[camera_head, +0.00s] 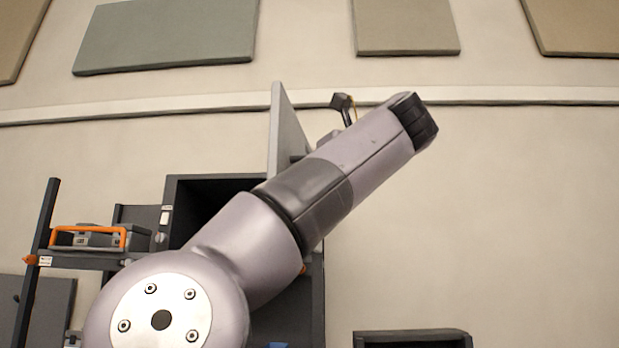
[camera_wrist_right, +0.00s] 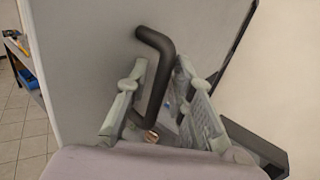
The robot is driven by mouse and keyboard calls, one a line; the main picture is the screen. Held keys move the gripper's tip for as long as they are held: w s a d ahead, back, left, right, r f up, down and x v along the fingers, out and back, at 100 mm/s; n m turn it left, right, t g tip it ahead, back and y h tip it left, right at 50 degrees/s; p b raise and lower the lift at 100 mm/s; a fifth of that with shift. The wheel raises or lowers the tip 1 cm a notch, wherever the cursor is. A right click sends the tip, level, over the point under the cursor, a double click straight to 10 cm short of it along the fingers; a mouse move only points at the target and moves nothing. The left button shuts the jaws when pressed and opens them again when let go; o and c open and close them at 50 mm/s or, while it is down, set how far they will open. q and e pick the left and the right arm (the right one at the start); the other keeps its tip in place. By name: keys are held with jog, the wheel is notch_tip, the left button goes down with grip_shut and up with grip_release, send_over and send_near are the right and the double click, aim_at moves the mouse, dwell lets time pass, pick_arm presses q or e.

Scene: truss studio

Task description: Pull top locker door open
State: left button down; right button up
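The top locker door (camera_head: 287,128) stands swung open in the head view, seen nearly edge-on above the dark locker compartment (camera_head: 200,200). In the right wrist view the grey door face (camera_wrist_right: 85,60) fills the left and middle. Its dark bent bar handle (camera_wrist_right: 158,85) lies between the two fingers of my right gripper (camera_wrist_right: 161,65). The fingers are spread around the handle, with a visible gap on the left side; the right finger is close to the bar, and contact there is unclear. In the head view my arm hides much of the locker. My left gripper is out of view.
A shelf at the left holds a grey case with an orange handle (camera_head: 88,237). A dark open-topped box (camera_head: 412,337) shows at the bottom right. A blue bin (camera_wrist_right: 27,78) shows at the wrist view's left edge.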

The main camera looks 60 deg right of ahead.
jog(key=shift+o, duration=0.6)
jog(key=v, duration=1.2)
jog(key=shift+w+f, duration=0.1)
jog(key=shift+w, duration=0.05)
